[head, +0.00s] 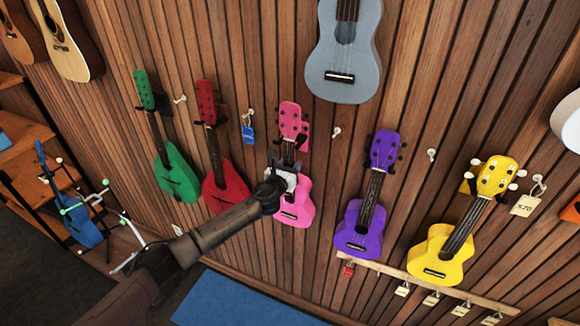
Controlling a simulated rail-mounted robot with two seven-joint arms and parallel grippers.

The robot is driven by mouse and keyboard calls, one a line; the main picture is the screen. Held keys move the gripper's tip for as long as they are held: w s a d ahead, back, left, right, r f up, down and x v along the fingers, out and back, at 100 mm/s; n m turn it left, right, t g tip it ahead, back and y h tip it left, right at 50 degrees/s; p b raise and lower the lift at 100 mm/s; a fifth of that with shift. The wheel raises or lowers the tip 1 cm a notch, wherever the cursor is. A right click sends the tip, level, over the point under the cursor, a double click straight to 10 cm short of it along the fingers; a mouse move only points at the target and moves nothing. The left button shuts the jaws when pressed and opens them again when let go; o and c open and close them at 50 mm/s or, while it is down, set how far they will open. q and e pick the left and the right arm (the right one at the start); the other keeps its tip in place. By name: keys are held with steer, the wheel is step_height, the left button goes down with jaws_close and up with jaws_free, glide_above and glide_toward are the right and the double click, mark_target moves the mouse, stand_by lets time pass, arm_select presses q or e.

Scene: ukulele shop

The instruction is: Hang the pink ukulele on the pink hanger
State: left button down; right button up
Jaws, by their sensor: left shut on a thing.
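The pink ukulele (294,210) is upright in front of the slatted wall, near the picture's middle, with its headstock (291,118) up. My left gripper (284,171) reaches in from the lower left and is shut on its neck, just above the body. The gripper hides part of the neck. A pink patch, which looks like the pink hanger (306,138), shows at the right edge of the headstock; the rest of it is hidden behind. I cannot tell whether the headstock touches or rests on it. My right gripper is not in view.
A red ukulele (225,186) and a green one (177,181) hang to the left; a purple one (360,226) and a yellow one (436,252) to the right. A grey ukulele (343,62) hangs above. A blue one (77,220) is on a stand at left.

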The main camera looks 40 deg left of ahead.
arm_select(q)
steer(key=shift+f+b, duration=0.85)
steer(key=shift+f, duration=0.25)
steer(key=shift+s+d+p, duration=0.15)
steer(key=shift+s+p, duration=0.45)
steer(key=shift+s, duration=0.1)
stand_by(0.4)
steer(key=c, duration=0.9)
jaws_free()
steer(key=o, duration=0.4)
steer(key=shift+f, duration=0.1)
steer(key=shift+s, duration=0.15)
